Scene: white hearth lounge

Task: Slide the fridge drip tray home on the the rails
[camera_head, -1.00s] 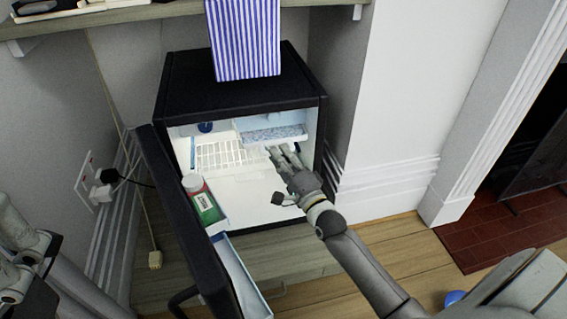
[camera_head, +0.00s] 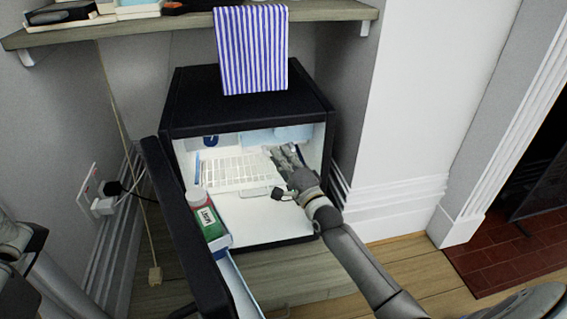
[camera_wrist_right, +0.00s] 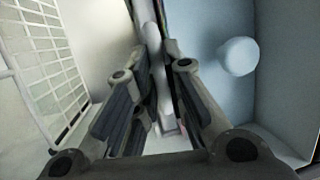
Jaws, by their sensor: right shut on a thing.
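The small black fridge (camera_head: 248,100) stands open, its door (camera_head: 180,225) swung out to the left. My right gripper (camera_head: 276,153) reaches into its upper right part, below the light-blue compartment (camera_head: 292,133). It is shut on a narrow pale strip, apparently the edge of the drip tray (camera_wrist_right: 152,50). In the right wrist view my fingers (camera_wrist_right: 160,112) stand on both sides of this strip. Most of the tray and the rails are hidden by the hand and the compartment. My left arm shows only in part at the left edge; its fingertips are out of view.
A white wire shelf (camera_head: 232,172) is inside the fridge on the left. A white wall (camera_head: 400,110) stands close on the right.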

